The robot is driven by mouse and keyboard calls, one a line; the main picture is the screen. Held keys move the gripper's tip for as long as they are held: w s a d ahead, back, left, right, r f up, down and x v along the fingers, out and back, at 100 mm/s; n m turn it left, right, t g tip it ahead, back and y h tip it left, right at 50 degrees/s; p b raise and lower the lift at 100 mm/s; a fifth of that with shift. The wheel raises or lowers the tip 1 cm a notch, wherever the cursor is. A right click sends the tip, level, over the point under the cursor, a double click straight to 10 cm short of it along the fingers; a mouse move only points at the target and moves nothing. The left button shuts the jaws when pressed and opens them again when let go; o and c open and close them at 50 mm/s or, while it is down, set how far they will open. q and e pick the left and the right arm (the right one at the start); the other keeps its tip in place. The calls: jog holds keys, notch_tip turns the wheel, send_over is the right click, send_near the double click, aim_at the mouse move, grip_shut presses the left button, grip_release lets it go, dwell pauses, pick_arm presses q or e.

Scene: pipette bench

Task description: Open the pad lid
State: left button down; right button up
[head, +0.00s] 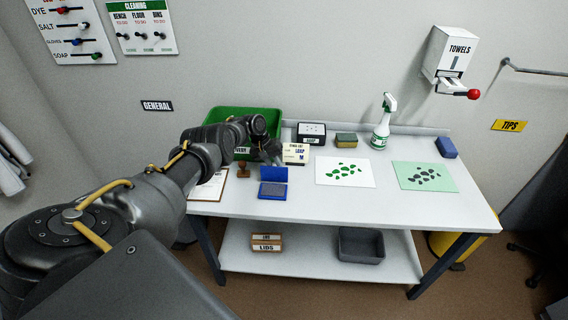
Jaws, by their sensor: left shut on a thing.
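The blue ink pad (272,190) lies near the front left of the white table. Its blue lid (273,174) stands raised at the back of the pad, so the dark pad surface shows. My left gripper (274,160) reaches in from the left, just behind the lid's top edge. It is shut on the lid's edge, though the fingertips are small and dark, so the exact contact is hard to see. My right gripper is not in view.
A brown stamp (243,170) and a clipboard (211,187) lie left of the pad. A green bin (268,116) and a labelled box (295,154) stand behind. Right are a white sheet (345,181), a green sheet (427,184) and a spray bottle (381,130). The front table edge is clear.

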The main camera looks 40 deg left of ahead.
pick_arm(q)
jog(key=shift+a+f, duration=0.1)
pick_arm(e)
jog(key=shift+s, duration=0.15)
pick_arm(q)
jog(key=shift+w, duration=0.1)
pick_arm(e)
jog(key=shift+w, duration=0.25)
pick_arm(q)
jog(key=c, duration=1.5)
grip_release()
jog(key=shift+a, duration=0.1)
jog(key=shift+o, duration=0.6)
jog(key=shift+w+a, duration=0.1)
jog(key=shift+w, duration=0.05)
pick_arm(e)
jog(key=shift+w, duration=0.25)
